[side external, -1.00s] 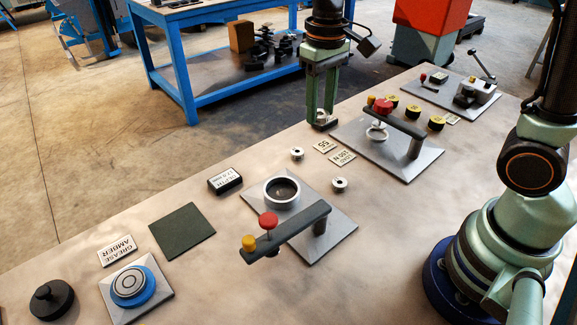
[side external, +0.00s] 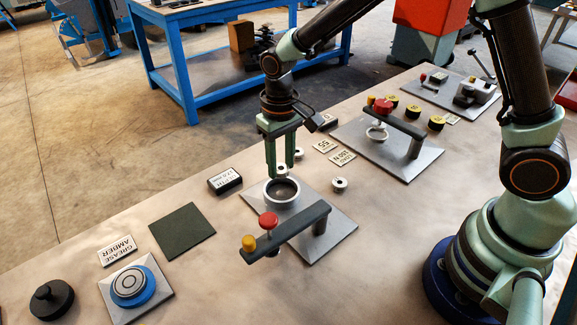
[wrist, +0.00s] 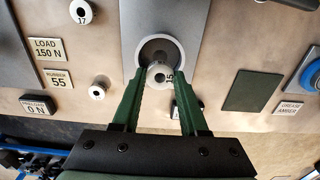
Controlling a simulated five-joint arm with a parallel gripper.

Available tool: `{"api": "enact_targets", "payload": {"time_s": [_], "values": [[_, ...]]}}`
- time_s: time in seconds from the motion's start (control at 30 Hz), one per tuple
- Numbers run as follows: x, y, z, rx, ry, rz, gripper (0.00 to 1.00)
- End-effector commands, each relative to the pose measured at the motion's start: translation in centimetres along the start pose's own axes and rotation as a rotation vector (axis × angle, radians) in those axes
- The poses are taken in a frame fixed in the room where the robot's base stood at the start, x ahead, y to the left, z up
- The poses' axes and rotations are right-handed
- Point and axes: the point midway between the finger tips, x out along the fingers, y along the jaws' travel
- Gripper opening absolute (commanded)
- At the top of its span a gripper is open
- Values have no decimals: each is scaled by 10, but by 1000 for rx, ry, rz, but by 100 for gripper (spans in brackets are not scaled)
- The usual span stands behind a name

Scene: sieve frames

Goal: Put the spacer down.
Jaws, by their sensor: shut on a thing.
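My gripper (side external: 281,172) is shut on a small pale spacer (wrist: 159,73), a round piece with a dark centre hole and a printed mark that looks like 15. The spacer shows between the fingertips in the side view (side external: 282,167). It is above the far rim of the round metal cup (side external: 282,203) on the grey plate. In the wrist view it overlaps the edge of the cup (wrist: 171,43); its exact height over the rim is hard to tell. Two other spacers stand on the bench, one to the right of the cup (side external: 340,184) and one behind (side external: 299,153).
A dark arm with red and yellow knobs (side external: 290,231) spans the plate in front of the cup. A black labelled block (side external: 225,181) and a green mat (side external: 182,231) lie to the left. Label plates (side external: 324,146) lie behind right. Bare bench (side external: 375,235) is free at right.

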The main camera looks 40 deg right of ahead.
Motion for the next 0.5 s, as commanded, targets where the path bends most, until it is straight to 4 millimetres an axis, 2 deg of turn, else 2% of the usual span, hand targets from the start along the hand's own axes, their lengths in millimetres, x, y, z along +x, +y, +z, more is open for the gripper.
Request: {"api": "enact_targets", "payload": {"time_s": [0.1, 0.27, 0.5], "values": [[18, 0, 0, 0, -3, 1, 0], [29, 0, 0, 0, -1, 0, 0], [59, 0, 0, 0, -2, 1, 0]]}}
